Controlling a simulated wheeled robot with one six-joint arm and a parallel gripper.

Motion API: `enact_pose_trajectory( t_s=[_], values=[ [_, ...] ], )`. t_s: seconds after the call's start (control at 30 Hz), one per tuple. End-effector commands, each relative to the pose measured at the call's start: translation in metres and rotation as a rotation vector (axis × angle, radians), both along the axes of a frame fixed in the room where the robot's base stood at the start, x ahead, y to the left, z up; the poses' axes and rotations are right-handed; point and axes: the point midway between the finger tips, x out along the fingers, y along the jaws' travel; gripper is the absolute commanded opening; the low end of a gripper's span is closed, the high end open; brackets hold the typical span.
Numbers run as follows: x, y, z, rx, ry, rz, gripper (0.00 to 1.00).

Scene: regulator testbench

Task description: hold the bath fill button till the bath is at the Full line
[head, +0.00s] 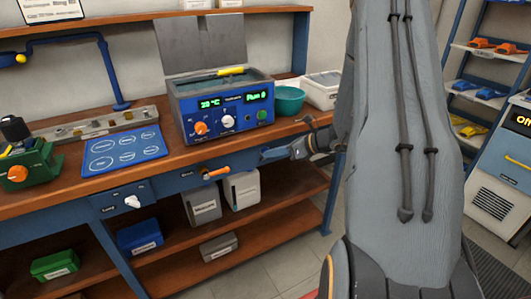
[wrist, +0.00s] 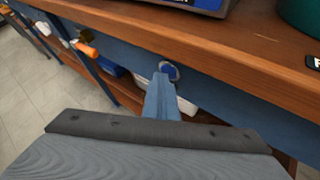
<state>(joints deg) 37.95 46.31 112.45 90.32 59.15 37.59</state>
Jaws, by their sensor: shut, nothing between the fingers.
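The blue bath unit (head: 222,118) stands on the bench with a lit green display, an orange knob, a white knob and a green button. Its water level and Full line cannot be made out. A round blue button in a metal ring (wrist: 170,70) sits on the bench's blue front panel in the wrist view; I take it as the fill button. My gripper (head: 266,156) is shut and empty at that panel, right of the bath. In the wrist view my fingertips (wrist: 163,77) overlap the button's lower left; whether they touch it cannot be told.
A teal bowl (head: 289,100) and a white box (head: 321,93) stand right of the bath. An orange handle (head: 215,171) sticks out from the bench front, left of my gripper. A dark label (wrist: 313,63) lies on the bench edge.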

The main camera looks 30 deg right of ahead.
Motion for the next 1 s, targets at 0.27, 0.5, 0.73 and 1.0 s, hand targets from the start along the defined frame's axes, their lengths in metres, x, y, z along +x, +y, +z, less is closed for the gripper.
enact_pose_trajectory(
  t_s=[0.27,0.5,0.73,1.0],
  values=[
    [-0.009,-0.001,0.001,0.0,0.0,-0.001,0.0],
    [-0.018,-0.001,0.0,0.0,0.0,0.0,0.0],
    [-0.018,-0.001,0.0,0.0,0.0,0.0,0.0],
    [-0.031,-0.002,0.001,0.001,0.001,-0.002,0.0]
  ],
)
